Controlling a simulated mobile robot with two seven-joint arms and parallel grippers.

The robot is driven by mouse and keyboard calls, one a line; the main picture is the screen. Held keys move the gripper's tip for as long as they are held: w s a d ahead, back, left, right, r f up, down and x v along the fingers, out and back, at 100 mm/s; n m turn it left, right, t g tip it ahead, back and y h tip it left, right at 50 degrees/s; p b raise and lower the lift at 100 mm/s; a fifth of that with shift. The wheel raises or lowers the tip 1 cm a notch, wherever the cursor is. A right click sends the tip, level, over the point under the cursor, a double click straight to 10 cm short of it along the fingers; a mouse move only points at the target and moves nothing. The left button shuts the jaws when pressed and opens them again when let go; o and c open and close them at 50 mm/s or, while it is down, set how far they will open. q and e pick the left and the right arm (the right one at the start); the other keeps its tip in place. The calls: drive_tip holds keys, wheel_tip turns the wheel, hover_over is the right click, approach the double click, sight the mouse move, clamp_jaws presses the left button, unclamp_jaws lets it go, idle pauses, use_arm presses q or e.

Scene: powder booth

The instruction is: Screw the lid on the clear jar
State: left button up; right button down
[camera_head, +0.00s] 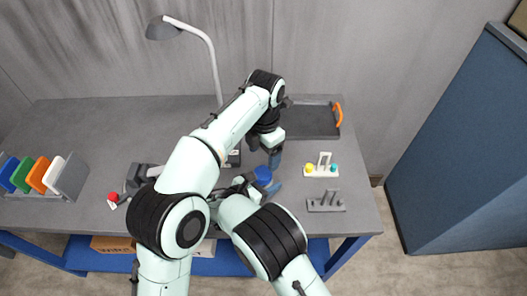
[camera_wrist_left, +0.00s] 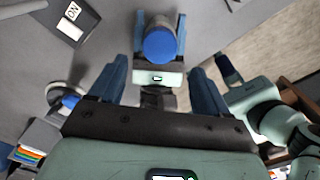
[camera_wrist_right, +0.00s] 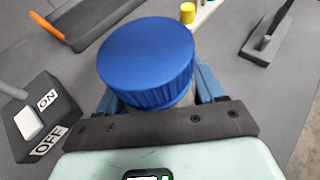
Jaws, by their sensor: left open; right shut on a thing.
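The blue lid (camera_head: 263,174) sits on top of the jar, which my right gripper (camera_head: 258,186) holds upright. In the right wrist view the lid (camera_wrist_right: 147,50) looks level, and a little of the clear jar (camera_wrist_right: 186,101) shows below its ribbed rim. Most of the jar is hidden by the lid and my right gripper, and I cannot tell how tightly the lid sits. My left gripper (camera_head: 270,155) is open and empty, just above and beyond the lid. In the left wrist view the lid (camera_wrist_left: 160,43) lies ahead of the open fingers, apart from them.
A switch box (camera_wrist_right: 38,125) marked ON and OFF stands near the jar. A dark tray (camera_head: 305,121) with an orange handle lies at the back right. A white peg stand (camera_head: 321,172) and a grey stand (camera_head: 326,203) are to the right. A rack (camera_head: 68,180) of coloured panels stands far left.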

sight(263, 173)
use_arm(q)
drive_tip(key=shift+n, duration=0.6)
drive_tip(key=shift+f, duration=4)
drive_tip(key=c, duration=1.1)
drive_tip(key=m, duration=0.3)
